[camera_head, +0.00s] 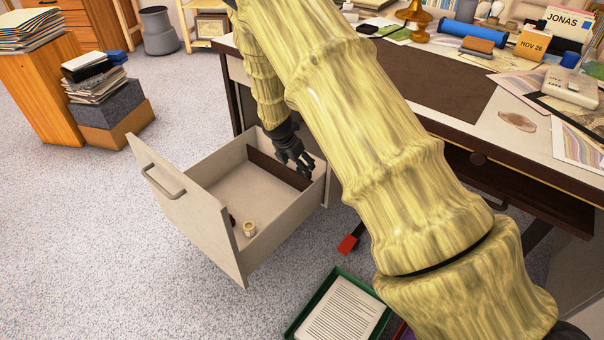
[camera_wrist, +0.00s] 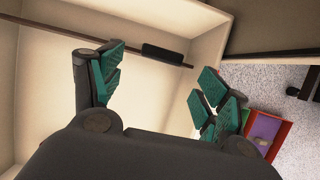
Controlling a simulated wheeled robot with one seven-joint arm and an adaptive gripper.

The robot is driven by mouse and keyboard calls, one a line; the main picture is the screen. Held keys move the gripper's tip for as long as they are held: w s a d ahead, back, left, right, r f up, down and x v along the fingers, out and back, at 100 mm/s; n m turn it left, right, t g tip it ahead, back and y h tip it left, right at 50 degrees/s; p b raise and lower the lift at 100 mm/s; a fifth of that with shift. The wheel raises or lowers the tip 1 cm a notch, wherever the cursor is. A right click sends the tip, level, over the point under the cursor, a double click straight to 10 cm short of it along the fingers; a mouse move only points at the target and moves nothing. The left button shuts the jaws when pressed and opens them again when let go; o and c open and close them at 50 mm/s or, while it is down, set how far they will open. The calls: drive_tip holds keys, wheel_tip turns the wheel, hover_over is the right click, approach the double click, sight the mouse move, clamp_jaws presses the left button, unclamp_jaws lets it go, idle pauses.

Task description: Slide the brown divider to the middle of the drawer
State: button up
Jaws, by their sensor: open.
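The brown divider (camera_head: 270,164) stands across the open drawer (camera_head: 190,213), near the desk end. In the wrist view the divider (camera_wrist: 50,28) is a thin brown strip with a dark block (camera_wrist: 163,53) at its middle-right. My gripper (camera_head: 303,168) hangs inside or just above the drawer, close to the divider's right part. In the wrist view my gripper (camera_wrist: 157,75) has its teal-padded fingers spread wide with nothing between them. The dark block lies ahead of the gap between the fingers. Whether a finger touches the divider cannot be told.
A small cream container (camera_head: 249,228) and a dark red item (camera_head: 232,220) lie near the drawer's front. The desk (camera_head: 440,90) stands close on the right. A green tray (camera_head: 308,310) with paper is on the floor. The drawer floor between divider and front is mostly clear.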

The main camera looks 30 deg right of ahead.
drive_tip(key=s+b+x, duration=0.1)
drive_tip(key=b+x, duration=0.1)
drive_tip(key=x, duration=0.4)
drive_tip(key=shift+w, duration=0.5)
drive_tip(key=shift+c, duration=0.2)
drive_tip(key=c, duration=1.4)
drive_tip(key=shift+s, duration=0.1)
